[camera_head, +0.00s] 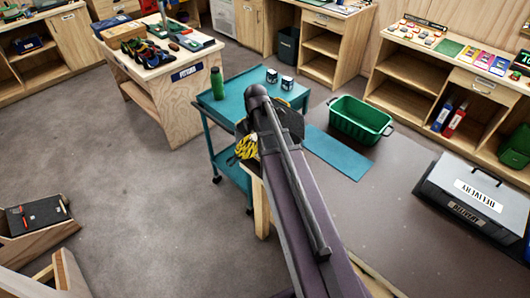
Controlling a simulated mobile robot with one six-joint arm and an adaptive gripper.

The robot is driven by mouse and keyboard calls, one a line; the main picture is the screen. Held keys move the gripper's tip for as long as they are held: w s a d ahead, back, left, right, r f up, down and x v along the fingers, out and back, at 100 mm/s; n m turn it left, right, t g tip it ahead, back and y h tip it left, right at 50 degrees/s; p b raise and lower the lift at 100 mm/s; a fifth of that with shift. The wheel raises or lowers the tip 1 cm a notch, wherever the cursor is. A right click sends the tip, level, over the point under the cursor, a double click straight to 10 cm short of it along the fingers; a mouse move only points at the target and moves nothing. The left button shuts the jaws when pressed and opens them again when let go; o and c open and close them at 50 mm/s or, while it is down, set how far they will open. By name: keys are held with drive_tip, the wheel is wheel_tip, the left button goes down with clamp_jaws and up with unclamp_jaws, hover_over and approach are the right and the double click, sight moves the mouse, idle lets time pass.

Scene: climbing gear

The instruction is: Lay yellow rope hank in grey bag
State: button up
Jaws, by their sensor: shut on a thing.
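The yellow rope hank (246,146) shows at the left side of my arm's far end, by the right edge of the teal cart. My gripper (262,134) is shut on it; my arm hides the fingers and part of the hank. A dark grey shape (291,119) shows beside my wrist, and I cannot tell whether it is part of my arm. A grey, box-like holder (436,186) with a handle and white labels stands at the right on the bench. I cannot tell for sure whether it is the grey bag.
The teal cart (222,108) holds a green bottle (218,82) and two small cans (287,83). A green tub (358,119) and a teal mat (336,152) lie on the dark bench top (375,200). Shelves line the back wall.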

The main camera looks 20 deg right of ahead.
drive_tip(key=shift+w+r, duration=0.1)
drive_tip(key=shift+w+d+r, duration=0.15)
drive_tip(key=w+d+r+m+p, duration=0.9)
drive_tip(key=w+d+m, duration=0.3)
drive_tip(key=m, duration=0.2)
drive_tip(key=shift+w+r+p, duration=0.15)
drive_tip(key=shift+p, duration=0.2)
wheel_tip(320, 180, down, 24)
drive_tip(key=b, duration=2.4)
drive_tip(key=shift+f+b, duration=2.05)
